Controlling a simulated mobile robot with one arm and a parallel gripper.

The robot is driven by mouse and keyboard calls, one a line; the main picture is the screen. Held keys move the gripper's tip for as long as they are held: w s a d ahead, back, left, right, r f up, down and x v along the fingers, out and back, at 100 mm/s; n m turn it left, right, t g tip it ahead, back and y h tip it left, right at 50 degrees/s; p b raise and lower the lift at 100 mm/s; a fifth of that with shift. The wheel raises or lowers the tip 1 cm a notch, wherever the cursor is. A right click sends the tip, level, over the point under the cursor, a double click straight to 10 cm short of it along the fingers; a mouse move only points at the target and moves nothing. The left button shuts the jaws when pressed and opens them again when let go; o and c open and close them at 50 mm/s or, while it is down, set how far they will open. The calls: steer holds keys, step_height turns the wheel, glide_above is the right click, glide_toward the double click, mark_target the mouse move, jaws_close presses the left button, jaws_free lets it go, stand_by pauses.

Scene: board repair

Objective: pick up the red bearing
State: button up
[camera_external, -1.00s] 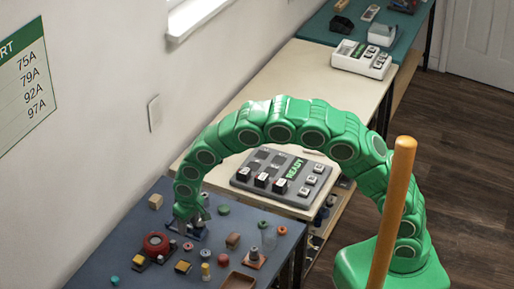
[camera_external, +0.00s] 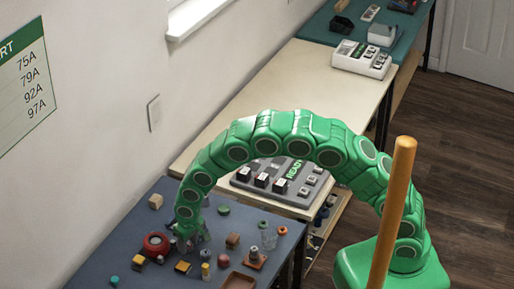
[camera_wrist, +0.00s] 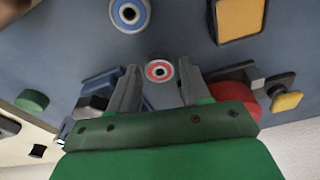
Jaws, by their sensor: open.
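The red bearing (camera_wrist: 159,71), a small red ring with a pale rim and dark centre, lies on the blue-grey table (camera_wrist: 185,30). In the wrist view it shows between the fingertips of my gripper (camera_wrist: 158,78). The fingers are open, one on each side of it, and I see no contact. I cannot tell how high they are above the table. In the external view my gripper (camera_external: 189,244) is low over the table, and the red bearing is hidden or too small to make out.
A blue-ringed bearing (camera_wrist: 130,14) and a yellow block (camera_wrist: 239,17) lie close by. A large red round part (camera_external: 157,244) stands left of my gripper in the external view.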

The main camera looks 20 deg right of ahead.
mark_target(188, 245)
steer(key=shift+f, duration=0.2)
steer(key=c, duration=0.8)
steer(key=shift+r, duration=0.3)
step_height(188, 245, up, 3)
steer(key=shift+s+d+f, duration=0.1)
steer(key=shift+d, duration=0.05)
steer(key=s+d+r, duration=0.7)
steer(key=d+r, duration=0.2)
steer(key=d, duration=0.2)
steer(key=shift+s+d+r, duration=0.15)
steer(key=shift+s+r, duration=0.15)
steer(key=shift+s, duration=0.05)
